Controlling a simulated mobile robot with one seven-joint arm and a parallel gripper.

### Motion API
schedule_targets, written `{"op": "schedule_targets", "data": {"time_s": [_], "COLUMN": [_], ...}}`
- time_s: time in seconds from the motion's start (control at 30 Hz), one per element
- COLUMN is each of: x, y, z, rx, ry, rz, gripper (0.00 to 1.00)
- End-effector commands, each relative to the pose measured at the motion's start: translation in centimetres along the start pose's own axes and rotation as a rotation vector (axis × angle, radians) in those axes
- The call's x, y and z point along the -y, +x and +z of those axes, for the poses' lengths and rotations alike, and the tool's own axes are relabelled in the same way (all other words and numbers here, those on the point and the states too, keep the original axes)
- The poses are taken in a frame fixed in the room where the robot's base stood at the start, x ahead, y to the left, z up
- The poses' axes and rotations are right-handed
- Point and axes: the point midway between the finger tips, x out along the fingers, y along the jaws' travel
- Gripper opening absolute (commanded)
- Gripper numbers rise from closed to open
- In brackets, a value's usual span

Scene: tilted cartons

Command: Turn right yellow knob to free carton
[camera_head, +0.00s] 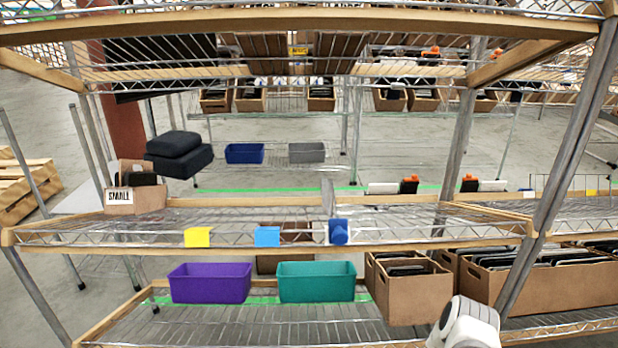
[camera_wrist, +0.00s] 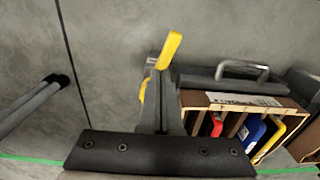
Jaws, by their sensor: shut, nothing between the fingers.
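In the wrist view, my gripper (camera_wrist: 161,82) is shut and empty, its grey fingers reaching up from the dark plate at the bottom. A yellow knob (camera_wrist: 171,50), narrow and tilted right, shows just past the fingertips. A smaller yellow piece (camera_wrist: 143,90) is partly hidden at the left side of the fingers. I cannot tell whether the fingers touch either. A brown carton (camera_wrist: 290,102) lies to the right, tilted in the picture, with red, blue and yellow items inside. My gripper and the knob cannot be made out in the head view.
A dark bar with a metal handle (camera_wrist: 243,69) runs above the carton. In the head view, wire shelves hold a purple bin (camera_head: 210,283), a teal bin (camera_head: 316,282) and cardboard cartons (camera_head: 420,295). A shelf post (camera_head: 565,150) stands at the right.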

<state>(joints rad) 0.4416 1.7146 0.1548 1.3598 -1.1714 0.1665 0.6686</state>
Motion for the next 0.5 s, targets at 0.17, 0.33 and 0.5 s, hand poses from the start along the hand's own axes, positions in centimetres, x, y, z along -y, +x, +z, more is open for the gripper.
{"op": "schedule_targets", "data": {"time_s": [0.17,0.33,0.5], "x": [-0.02,-0.05,-0.05], "y": [-0.01,0.01,0.02], "z": [-0.08,-0.27,-0.46], "rx": [0.000,-0.001,0.000], "ry": [0.000,-0.001,0.000], "rz": [0.000,0.000,0.000], "gripper": [0.00,0.00,0.00]}}
